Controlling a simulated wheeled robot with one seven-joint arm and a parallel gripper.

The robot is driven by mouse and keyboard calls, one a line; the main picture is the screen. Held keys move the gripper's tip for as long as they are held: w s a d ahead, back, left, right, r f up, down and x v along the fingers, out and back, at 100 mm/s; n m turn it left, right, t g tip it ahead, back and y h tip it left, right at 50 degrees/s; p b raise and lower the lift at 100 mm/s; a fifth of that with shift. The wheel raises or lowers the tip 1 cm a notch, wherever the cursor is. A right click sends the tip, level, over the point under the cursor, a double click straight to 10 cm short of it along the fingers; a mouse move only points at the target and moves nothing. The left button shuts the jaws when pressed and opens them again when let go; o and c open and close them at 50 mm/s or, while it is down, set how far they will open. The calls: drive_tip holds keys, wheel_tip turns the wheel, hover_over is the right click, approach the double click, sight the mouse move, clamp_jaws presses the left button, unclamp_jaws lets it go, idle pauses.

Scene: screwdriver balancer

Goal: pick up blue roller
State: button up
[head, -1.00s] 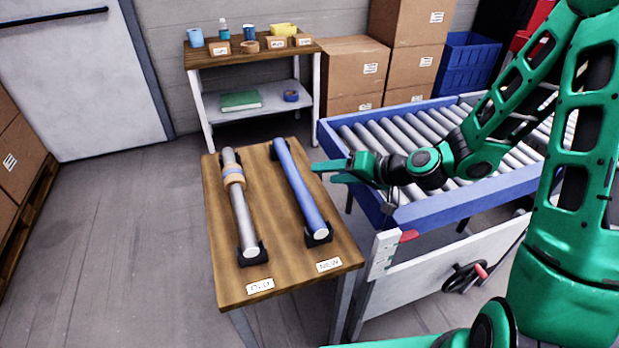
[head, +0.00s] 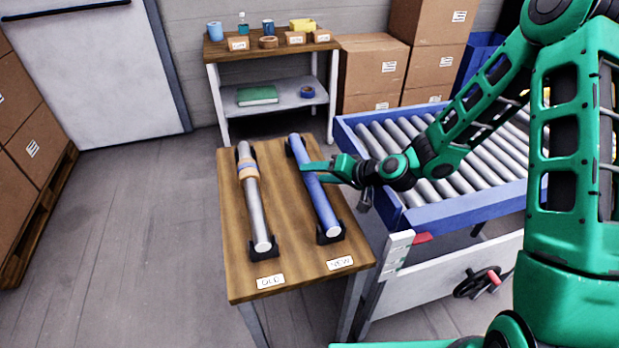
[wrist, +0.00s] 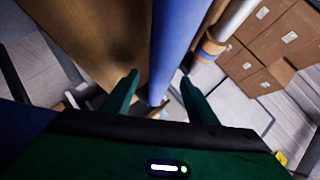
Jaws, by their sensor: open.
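The blue roller (head: 317,196) lies on black holders on the wooden table, on the side with the NEW label (head: 340,263). My green gripper (head: 308,166) is at the roller's right side, near its upper half, with its fingers reaching over or beside it. In the wrist view the blue roller (wrist: 174,45) runs between the two open fingers (wrist: 158,92). The jaws are open and not closed on it. Whether a finger touches the roller cannot be told.
A grey roller (head: 256,216) with a tan and blue band lies to the left by the OLD label. The wooden table (head: 285,262) holds both. A blue-framed conveyor (head: 440,213) stands close on the right, under my arm. A shelf (head: 258,50) and boxes stand behind.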

drive_tip(key=shift+w+a+f, duration=0.3)
drive_tip(key=shift+a, duration=0.15)
clamp_jaws()
drive_tip(key=shift+r, duration=0.1)
